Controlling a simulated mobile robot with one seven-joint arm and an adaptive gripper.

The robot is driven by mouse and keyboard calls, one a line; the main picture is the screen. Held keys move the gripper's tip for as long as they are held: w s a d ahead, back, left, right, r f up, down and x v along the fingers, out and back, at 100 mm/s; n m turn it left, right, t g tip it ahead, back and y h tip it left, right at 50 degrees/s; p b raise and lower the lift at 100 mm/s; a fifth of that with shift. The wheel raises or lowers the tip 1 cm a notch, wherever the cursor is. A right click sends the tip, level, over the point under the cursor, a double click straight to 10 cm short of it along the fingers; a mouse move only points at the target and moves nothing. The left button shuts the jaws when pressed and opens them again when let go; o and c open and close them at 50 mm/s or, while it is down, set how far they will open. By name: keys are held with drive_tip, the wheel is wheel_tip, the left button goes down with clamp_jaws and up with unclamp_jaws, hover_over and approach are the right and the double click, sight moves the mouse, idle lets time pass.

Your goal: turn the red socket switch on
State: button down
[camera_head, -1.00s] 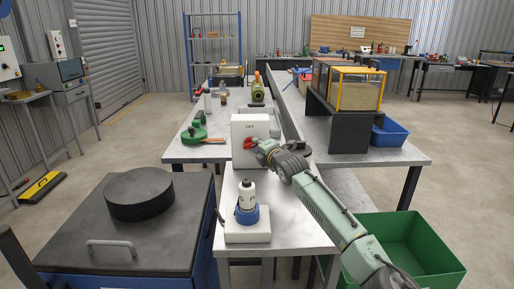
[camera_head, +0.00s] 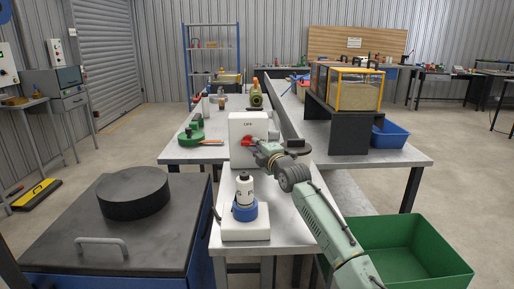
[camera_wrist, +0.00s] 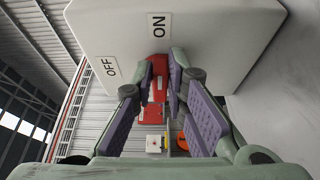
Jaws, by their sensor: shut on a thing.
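The red switch (camera_head: 247,141) is on the front of a white box (camera_head: 240,123) on the metal bench. In the wrist view the box (camera_wrist: 205,28) carries an "ON" label (camera_wrist: 157,36) and an "OFF" label (camera_wrist: 106,69). My gripper (camera_head: 257,146) is at the switch, reaching in from the right. In the wrist view my gripper (camera_wrist: 161,72) has its two fingertips on either side of the red switch (camera_wrist: 158,62) and is shut on it. The fingers hide part of the switch, and its exact angle is hard to tell.
A green bin (camera_head: 405,245) is below at right. A black disc (camera_head: 134,192) lies on the dark cabinet at left. A long grey rail (camera_head: 284,118) runs behind the box.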

drive_tip(key=c, duration=1.6)
unclamp_jaws()
drive_tip(key=v, duration=1.2)
drive_tip(key=shift+f, duration=0.1)
